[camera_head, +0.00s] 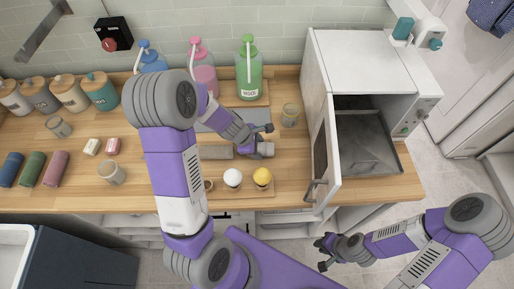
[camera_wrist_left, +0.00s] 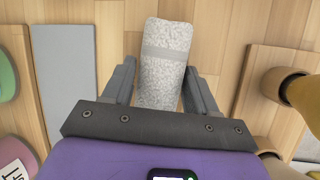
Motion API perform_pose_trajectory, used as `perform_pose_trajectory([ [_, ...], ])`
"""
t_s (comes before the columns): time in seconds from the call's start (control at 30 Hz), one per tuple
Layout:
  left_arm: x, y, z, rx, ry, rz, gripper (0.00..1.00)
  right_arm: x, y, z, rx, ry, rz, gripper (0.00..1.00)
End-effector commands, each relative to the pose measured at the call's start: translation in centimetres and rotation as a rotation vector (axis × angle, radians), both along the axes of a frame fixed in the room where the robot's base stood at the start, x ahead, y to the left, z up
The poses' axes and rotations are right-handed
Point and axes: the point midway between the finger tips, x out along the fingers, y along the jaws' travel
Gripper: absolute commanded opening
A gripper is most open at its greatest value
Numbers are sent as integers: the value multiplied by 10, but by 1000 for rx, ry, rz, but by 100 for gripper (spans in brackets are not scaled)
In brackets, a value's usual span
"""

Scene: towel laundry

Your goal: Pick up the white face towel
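The white face towel (camera_wrist_left: 165,68) is a rolled, speckled off-white cloth with a greyer band near its far end. In the head view it looks greyish (camera_head: 215,153) and lies on the wooden counter, partly covered by my left gripper (camera_head: 266,139). In the left wrist view my left gripper's fingers (camera_wrist_left: 160,90) are open, one on each side of the towel, with gaps showing between fingers and cloth. The towel's near end is hidden by the gripper body. My right gripper (camera_head: 326,253) is open and empty, in front of the counter at the lower right.
A grey mat (camera_wrist_left: 65,80) lies beside the towel. A small wooden tray (camera_head: 247,191) with a white and a yellow ball-topped item is on its near side. An open-doored white oven-like box (camera_head: 370,60) stands right. Bottles (camera_head: 249,75) stand behind; coloured rolled towels (camera_head: 33,168) lie left.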

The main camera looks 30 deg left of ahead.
Motion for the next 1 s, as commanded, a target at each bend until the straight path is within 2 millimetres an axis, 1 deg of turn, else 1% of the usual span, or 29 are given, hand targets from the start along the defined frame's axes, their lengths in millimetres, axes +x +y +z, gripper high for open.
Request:
perform_pose_trajectory([
  [0.03, 0, 0, 0, 0, 1, 0, 32, 0, 0, 0, 0, 0, 0, 19],
  [0.07, 0, 0, 0, 0, 1, 0, 28, 0, 0, 0, 0, 0, 0, 19],
  [0.27, 0, 0, 0, 0, 1, 0, 28, 0, 0, 0, 0, 0, 0, 19],
  [0.37, 0, 0, 5, 0, 0, -1, 28, 0, 0, 4, 0, 0, 0, 19],
  [0.47, 0, -1, 18, 1, -2, -3, 28, 0, 0, 13, 0, 0, 0, 19],
  [0.7, 1, -1, 65, 1, -4, -2, 28, 0, 0, 44, 0, 0, 0, 19],
  [0.8, 1, -1, 81, 1, -2, -3, 28, 0, 0, 54, 0, 0, 0, 19],
  [1.0, 0, 0, 103, 1, -1, -1, 28, 0, 0, 68, 0, 0, 0, 19],
])
